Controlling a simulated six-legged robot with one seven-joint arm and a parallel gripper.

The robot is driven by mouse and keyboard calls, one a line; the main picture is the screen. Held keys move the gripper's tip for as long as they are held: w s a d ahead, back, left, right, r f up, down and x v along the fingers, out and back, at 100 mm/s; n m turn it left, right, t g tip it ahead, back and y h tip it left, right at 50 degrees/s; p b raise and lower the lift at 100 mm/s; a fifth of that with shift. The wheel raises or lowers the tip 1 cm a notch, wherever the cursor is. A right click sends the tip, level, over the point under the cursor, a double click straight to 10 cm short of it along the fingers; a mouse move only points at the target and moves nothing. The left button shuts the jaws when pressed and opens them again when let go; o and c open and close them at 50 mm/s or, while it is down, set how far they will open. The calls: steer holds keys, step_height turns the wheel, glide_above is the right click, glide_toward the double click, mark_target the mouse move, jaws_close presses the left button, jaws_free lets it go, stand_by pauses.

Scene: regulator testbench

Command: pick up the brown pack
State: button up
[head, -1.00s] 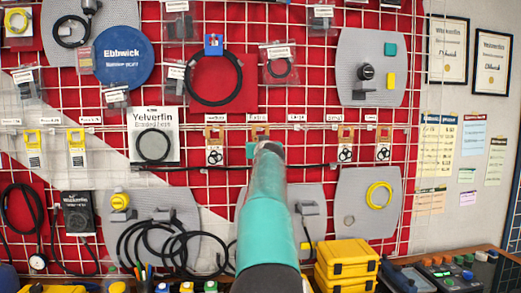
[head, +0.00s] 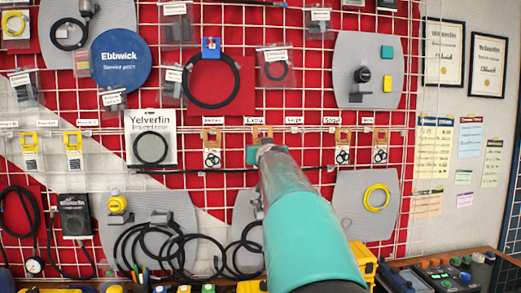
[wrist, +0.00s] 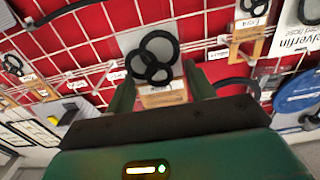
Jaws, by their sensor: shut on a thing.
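The brown pack (wrist: 163,96) has a brown header card and a clear bag with several black rings (wrist: 153,57). In the wrist view its card sits between the two green fingers of my gripper (wrist: 161,90), which is shut on it. In the head view my gripper (head: 264,153) is at the wire grid, and only the pack's brown top (head: 262,133) shows above it. The rest of the pack is hidden behind my gripper and arm. I cannot tell whether it still hangs on its hook.
Similar brown packs hang at left (head: 212,147) and right (head: 342,147) on the same row. A Yelverfin pack (head: 151,149) hangs farther left. A black cable (head: 225,169) runs below the row. Yellow cases (head: 364,263) stand low, behind my arm.

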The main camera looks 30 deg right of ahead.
steer(key=v, duration=0.7)
stand_by(0.6)
steer(key=shift+s+a, duration=0.15)
steer(key=shift+s, duration=0.05)
stand_by(0.4)
